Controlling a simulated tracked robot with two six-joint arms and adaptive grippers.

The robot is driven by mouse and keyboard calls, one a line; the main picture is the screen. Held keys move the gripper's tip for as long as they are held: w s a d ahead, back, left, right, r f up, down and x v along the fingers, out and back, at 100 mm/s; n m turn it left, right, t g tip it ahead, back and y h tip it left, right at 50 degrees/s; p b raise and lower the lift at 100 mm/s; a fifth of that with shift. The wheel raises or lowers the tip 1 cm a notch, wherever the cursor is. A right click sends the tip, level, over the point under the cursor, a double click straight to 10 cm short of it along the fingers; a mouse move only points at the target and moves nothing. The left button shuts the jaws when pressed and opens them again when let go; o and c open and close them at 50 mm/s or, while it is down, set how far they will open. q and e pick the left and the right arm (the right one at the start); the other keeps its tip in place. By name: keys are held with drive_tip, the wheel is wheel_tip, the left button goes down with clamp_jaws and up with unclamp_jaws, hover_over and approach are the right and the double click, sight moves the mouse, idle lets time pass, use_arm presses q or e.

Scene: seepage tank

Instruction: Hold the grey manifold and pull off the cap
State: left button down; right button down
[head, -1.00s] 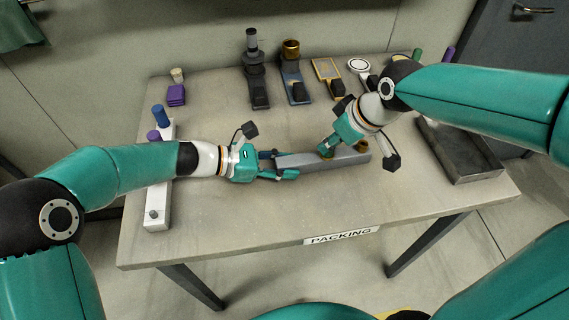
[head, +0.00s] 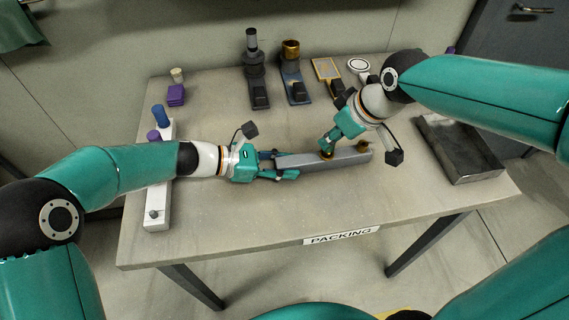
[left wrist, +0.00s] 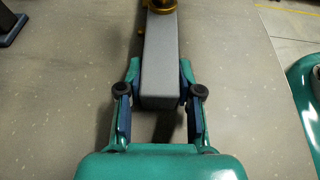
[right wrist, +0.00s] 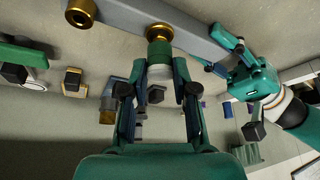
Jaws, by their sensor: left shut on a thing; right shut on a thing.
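The grey manifold (head: 320,161) is a long bar lying on the table, with brass ports on top. My left gripper (head: 283,164) is shut around its left end; the left wrist view shows the manifold (left wrist: 160,60) between both fingers. My right gripper (head: 329,147) comes down from above, just over one brass port (right wrist: 159,31). In the right wrist view it is shut on the cap (right wrist: 160,52), green with a paler lower part. The cap is in line with the port; I cannot tell whether they still touch. Another brass port (right wrist: 80,12) is uncapped.
A white rack (head: 157,215) with blue and purple pegs stands at the left. A dark tray (head: 476,172) lies at the right. Several fixtures, including a grey stand (head: 255,75) and a blue one (head: 294,85), line the back. The table's front is clear.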

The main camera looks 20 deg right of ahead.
drive_tip(key=shift+r, duration=1.45)
use_arm(q)
drive_tip(key=c, duration=0.7)
unclamp_jaws()
drive_tip(key=shift+a, duration=0.15)
drive_tip(key=v, duration=1)
drive_tip(key=shift+w+a+r, duration=0.1)
drive_tip(key=shift+w+a, duration=0.05)
drive_tip(key=shift+a, duration=0.2)
drive_tip(key=shift+a+r, duration=0.15)
drive_tip(key=shift+a, duration=0.3)
